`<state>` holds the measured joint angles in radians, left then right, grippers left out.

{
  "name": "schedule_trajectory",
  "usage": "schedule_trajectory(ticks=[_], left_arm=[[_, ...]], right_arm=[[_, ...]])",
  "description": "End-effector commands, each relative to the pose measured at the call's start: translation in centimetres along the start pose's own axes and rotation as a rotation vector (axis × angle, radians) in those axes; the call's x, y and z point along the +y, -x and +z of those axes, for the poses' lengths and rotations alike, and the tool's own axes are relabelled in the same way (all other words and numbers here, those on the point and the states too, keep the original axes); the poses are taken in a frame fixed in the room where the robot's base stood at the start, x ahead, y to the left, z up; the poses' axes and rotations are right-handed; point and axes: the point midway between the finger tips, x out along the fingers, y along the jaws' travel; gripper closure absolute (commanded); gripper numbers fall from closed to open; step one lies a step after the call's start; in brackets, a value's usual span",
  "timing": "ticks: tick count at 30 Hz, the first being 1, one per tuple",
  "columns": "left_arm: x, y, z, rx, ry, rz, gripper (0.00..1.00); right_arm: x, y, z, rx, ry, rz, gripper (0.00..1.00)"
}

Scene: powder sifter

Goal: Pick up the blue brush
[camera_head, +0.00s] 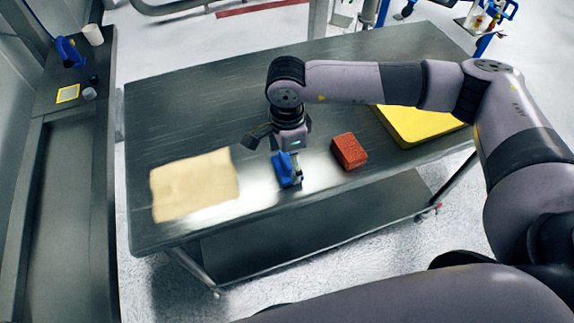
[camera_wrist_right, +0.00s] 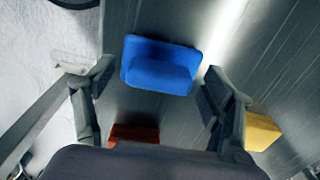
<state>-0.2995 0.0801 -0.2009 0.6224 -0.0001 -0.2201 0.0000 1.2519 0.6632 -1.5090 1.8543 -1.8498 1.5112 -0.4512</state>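The blue brush (camera_head: 286,169) is on the metal table (camera_head: 215,100) near its front edge in the head view. In the right wrist view the blue brush (camera_wrist_right: 160,66) shows from above between the two fingers, a little beyond their tips. My right gripper (camera_head: 288,150) is directly above the brush, pointing down. In the wrist view my right gripper (camera_wrist_right: 150,82) is open, its fingers apart on either side of the brush with visible gaps. In the head view the gripper partly hides the brush. My left gripper is not in view.
A red-brown block (camera_head: 349,151) lies just right of the brush, and a yellow item (camera_head: 415,124) further right. A beige cloth (camera_head: 194,184) lies on the left. A side counter (camera_head: 62,190) holds small items. The table's back left is clear.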

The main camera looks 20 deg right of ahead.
Motion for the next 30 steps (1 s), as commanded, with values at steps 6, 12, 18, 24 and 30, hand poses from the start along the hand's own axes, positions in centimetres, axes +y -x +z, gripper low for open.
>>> schedule_trajectory(ticks=[6, 12, 18, 24, 30], left_arm=[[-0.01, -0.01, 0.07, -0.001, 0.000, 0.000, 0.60], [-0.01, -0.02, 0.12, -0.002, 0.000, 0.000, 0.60], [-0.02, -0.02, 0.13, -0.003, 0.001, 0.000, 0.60], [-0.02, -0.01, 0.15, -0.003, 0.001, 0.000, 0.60], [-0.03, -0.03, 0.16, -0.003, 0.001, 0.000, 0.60]], right_arm=[[0.00, 0.05, 0.02, 0.000, 0.000, 0.000, 0.39], [0.00, 0.06, 0.02, 0.000, 0.000, 0.000, 0.53], [0.00, 0.07, 0.02, 0.000, 0.000, 0.000, 0.66], [-0.02, 0.09, 0.03, 0.000, 0.000, -0.001, 0.77], [-0.02, 0.13, 0.03, 0.000, 0.000, -0.001, 0.77]])
